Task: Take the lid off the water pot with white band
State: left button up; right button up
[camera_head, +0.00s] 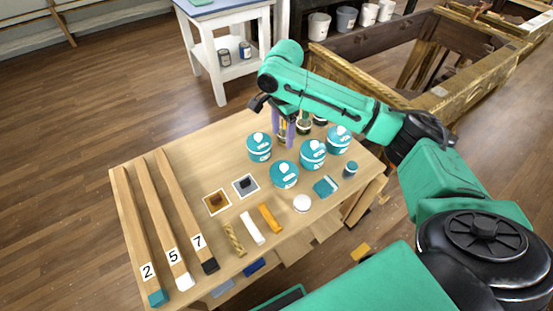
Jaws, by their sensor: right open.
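Several teal pots with lids and white knobs stand together on the wooden table: a left pot (259,153), a front pot (284,181), a middle pot (312,162) and a right pot (338,147). I see nothing between the fingers. My left gripper is not in view.
Dark jars (303,128) stand close behind the gripper. A small teal jar (350,170), white disc (302,203) and teal block (326,186) lie in front. Long numbered bars (147,235) fill the table's left side. A gilt frame (370,76) rises behind.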

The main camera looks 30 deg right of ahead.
send_over(284, 166)
notch_tip(284, 166, down, 7)
jog(key=shift+a+f, duration=0.1)
jog(key=shift+f, duration=0.1)
notch_tip(284, 166, down, 5)
jog(key=shift+s+f, duration=0.1)
jog(key=shift+f, duration=0.45)
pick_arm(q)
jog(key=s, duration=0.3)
pick_arm(e)
grip_shut()
